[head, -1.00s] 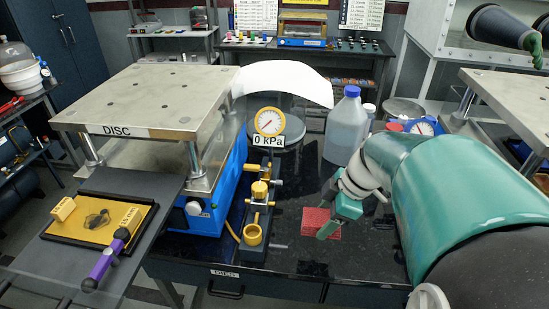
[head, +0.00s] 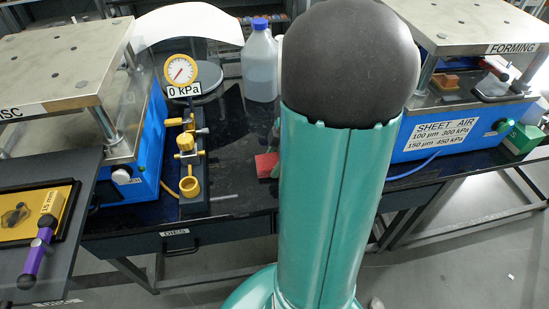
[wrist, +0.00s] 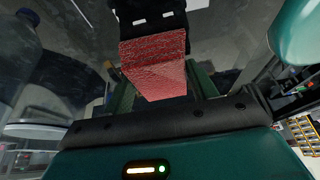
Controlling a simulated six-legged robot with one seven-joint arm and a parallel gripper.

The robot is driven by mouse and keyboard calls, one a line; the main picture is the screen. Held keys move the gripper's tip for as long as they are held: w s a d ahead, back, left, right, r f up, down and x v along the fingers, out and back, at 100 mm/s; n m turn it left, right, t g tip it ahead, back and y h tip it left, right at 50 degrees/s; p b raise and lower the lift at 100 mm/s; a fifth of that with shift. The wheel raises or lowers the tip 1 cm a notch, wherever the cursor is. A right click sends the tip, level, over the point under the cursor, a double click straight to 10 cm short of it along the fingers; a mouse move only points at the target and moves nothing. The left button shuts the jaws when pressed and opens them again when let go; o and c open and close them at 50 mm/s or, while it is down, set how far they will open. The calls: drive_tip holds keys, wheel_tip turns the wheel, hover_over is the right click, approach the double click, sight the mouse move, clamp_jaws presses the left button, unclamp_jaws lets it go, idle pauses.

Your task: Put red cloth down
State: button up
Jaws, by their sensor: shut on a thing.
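The red cloth (wrist: 153,55) is a folded, textured block. In the wrist view it sits between the green fingers of my gripper (wrist: 160,88), which is shut on it. In the head view a small part of the red cloth (head: 266,165) shows at the left edge of my arm, over the black bench top (head: 235,160). My arm hides the rest of the cloth and most of my gripper there. I cannot tell whether the cloth touches the bench.
Left of the cloth stand a brass valve fitting (head: 188,160) and a gauge reading 0 kPa (head: 180,70). A blue-capped jug (head: 260,65) stands behind. A blue forming press (head: 450,135) is at right. Some bare bench lies between fitting and cloth.

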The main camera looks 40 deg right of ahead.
drive_tip(key=o, duration=1)
drive_tip(key=shift+f, duration=0.1)
drive_tip(key=v, duration=1.2)
drive_tip(key=a+r+m+t+h, duration=0.1)
drive_tip(key=a+r+m, duration=0.1)
drive_tip(key=a, duration=0.7)
drive_tip(key=s+a+r+m+t+h, duration=0.1)
drive_tip(key=a+r+m, duration=0.1)
drive_tip(key=a+m, duration=0.3)
drive_tip(key=a+r+m+t+h, duration=0.1)
drive_tip(key=a+m, duration=0.3)
drive_tip(key=a, duration=0.9)
drive_tip(key=shift+s+a+r+h, duration=0.1)
drive_tip(key=shift+s+r+h, duration=0.1)
drive_tip(key=shift+r, duration=0.15)
drive_tip(key=shift+s+a+r+h, duration=0.1)
drive_tip(key=shift+r+h, duration=0.1)
drive_tip(key=shift+r, duration=0.2)
